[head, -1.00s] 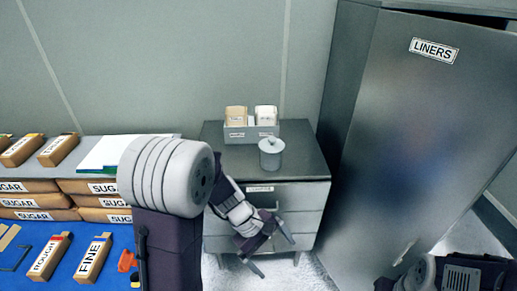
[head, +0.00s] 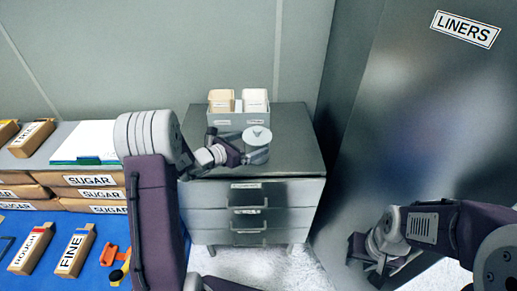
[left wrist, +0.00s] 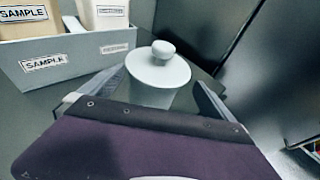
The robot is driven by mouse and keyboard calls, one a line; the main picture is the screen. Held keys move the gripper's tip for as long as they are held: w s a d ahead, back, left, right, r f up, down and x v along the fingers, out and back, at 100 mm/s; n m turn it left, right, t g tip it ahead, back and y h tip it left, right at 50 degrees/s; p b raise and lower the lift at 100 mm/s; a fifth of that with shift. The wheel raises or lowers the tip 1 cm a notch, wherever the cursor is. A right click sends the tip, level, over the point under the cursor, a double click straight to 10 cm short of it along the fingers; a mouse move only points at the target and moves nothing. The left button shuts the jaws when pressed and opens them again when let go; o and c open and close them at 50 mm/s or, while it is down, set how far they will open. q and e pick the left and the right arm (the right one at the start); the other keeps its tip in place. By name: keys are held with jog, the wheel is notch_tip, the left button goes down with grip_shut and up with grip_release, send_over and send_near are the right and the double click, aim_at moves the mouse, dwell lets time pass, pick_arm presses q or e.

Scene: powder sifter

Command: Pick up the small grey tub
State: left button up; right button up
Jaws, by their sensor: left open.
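The small grey tub (head: 257,155) is a round lidded pot with a knob. It stands upright on top of the grey drawer cabinet. In the left wrist view the tub (left wrist: 160,72) is straight ahead, with one finger on each side of it. My left gripper (head: 244,151) is open around the tub, low over the cabinet top; whether the fingers touch it I cannot tell. The front lower part of the tub is hidden by the gripper. My right gripper (head: 368,259) is at the lower right, away from the tub; its jaw opening is unclear.
A grey box (head: 237,119) holding sample packets stands just behind the tub, also seen in the left wrist view (left wrist: 75,58). The drawer cabinet (head: 293,135) has bare top to the right. A tall LINERS cabinet (head: 420,120) rises at right. Sugar bags (head: 95,193) lie at left.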

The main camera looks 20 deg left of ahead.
aim_at(260, 132)
pick_arm(q)
jog(key=x, duration=0.5)
jog(key=shift+d+f+p, duration=0.15)
jog(key=shift+f+p, duration=0.1)
jog(key=shift+p, duration=0.1)
jog(key=c, duration=0.6)
jog(key=shift+r, duration=0.1)
jog(key=c, duration=0.9)
jog(key=shift+r, duration=0.35)
jog(key=r, duration=0.3)
jog(key=shift+s+d+r, duration=0.15)
jog(key=shift+d+r, duration=0.2)
jog(key=shift+r, duration=0.05)
jog(key=s+d+r, duration=0.1)
jog(key=d+r, duration=0.1)
jog(key=d, duration=0.1)
jog(key=s+d+r+b, duration=0.1)
jog(key=d+r, duration=0.1)
jog(key=d, duration=0.1)
jog(key=s+d+r, duration=0.2)
jog(key=d, duration=0.2)
jog(key=shift+d+r+b, duration=0.1)
jog(key=shift+r+b, duration=0.15)
jog(key=shift+b, duration=0.15)
